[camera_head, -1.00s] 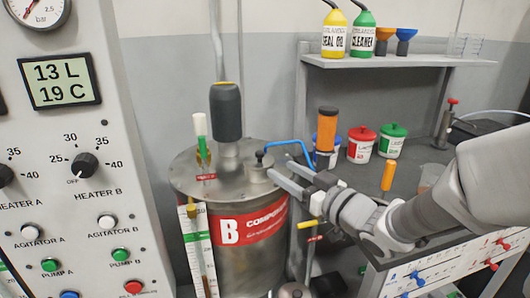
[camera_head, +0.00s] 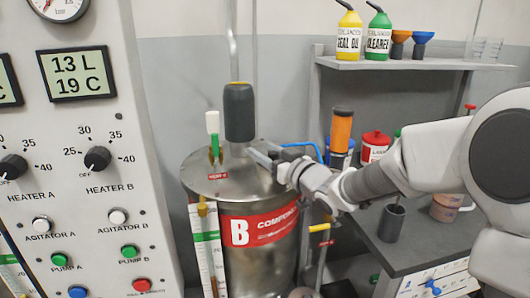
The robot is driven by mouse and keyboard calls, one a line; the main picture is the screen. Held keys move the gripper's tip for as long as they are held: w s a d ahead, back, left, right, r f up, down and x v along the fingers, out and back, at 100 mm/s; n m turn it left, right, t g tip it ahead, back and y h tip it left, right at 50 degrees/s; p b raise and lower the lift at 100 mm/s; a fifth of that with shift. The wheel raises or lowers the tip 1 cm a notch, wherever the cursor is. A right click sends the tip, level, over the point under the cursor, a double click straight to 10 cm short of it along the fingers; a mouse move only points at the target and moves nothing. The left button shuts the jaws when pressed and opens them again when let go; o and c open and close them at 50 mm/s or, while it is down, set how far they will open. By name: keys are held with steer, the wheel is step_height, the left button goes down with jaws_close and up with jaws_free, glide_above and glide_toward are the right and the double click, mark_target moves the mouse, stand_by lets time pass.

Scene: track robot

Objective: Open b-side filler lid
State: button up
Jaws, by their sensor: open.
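The B component tank (camera_head: 262,262) is a steel drum with a red "B" label and a flat metal top (camera_head: 215,185). My gripper (camera_head: 266,155) is over the right side of that top, with its fingers pointing left. It is open, with its fingers at the filler lid's place. The small round filler lid and its black knob are mostly hidden by my gripper, and I cannot tell if the fingers touch them.
A black motor (camera_head: 239,112) stands upright on the tank top, with a green and white fitting (camera_head: 213,135) left of it. The control panel (camera_head: 90,215) fills the left. An orange cylinder (camera_head: 341,131) and a blue hose (camera_head: 301,146) are behind my gripper.

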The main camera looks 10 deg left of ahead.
steer(key=shift+c, duration=0.3)
jaws_close()
stand_by(1.1)
